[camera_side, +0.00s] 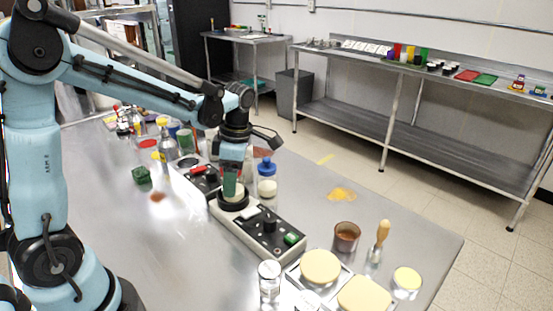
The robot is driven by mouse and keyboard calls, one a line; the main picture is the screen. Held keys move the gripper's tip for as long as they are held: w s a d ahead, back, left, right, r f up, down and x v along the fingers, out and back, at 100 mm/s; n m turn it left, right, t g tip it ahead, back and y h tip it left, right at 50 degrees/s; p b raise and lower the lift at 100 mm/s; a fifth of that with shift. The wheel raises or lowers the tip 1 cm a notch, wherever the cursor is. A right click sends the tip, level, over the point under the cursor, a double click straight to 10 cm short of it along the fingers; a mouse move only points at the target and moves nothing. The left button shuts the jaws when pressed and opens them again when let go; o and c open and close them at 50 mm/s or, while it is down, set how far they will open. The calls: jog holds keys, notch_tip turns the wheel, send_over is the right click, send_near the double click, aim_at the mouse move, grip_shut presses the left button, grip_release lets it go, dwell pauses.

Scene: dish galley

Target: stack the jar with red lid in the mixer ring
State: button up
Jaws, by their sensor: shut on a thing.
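My gripper (231,187) points down over the black mixer ring (234,205), at the left end of a pale box with a black top panel. It is shut on a green, jar-like thing (229,184), which stands upright in or just above the ring; I cannot tell whether it touches the ring. Its top is hidden by the gripper, so no red lid can be made out on it.
A blue-lidded jar (267,178) stands close to the right of my gripper. A second device (197,177) is behind-left. A brown cup (346,237), a brush (379,243) and a glass jar (269,281) are near the front. Several bottles crowd the back left.

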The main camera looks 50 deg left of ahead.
jog(key=shift+f, duration=0.35)
jog(key=o, duration=1.6)
jog(key=r, duration=0.4)
jog(key=d+r, duration=0.1)
jog(key=r, duration=0.3)
jog(key=w+r, duration=0.1)
jog(key=r, duration=0.3)
jog(key=shift+w+d+r, duration=0.1)
jog(key=shift+d+r, duration=0.05)
jog(key=shift+r, duration=0.05)
jog(key=shift+s+d+m+t, duration=0.3)
jog(key=shift+s+m, duration=0.1)
jog(key=shift+m, duration=0.7)
jog(key=s+d+f+m+t, duration=0.1)
jog(key=s+f+m+t, duration=0.1)
jog(key=m, duration=0.6)
jog(key=s+d+f+m+t, duration=0.2)
jog(key=m+t, duration=0.1)
jog(key=m, duration=0.5)
jog(key=s+d+f+m+t+h, duration=0.1)
jog(key=s+d+f+m+t, duration=0.1)
jog(key=m, duration=0.6)
jog(key=shift+s+d+m+t, duration=0.2)
jog(key=shift+s+m+t, duration=0.2)
jog(key=shift+s, duration=0.2)
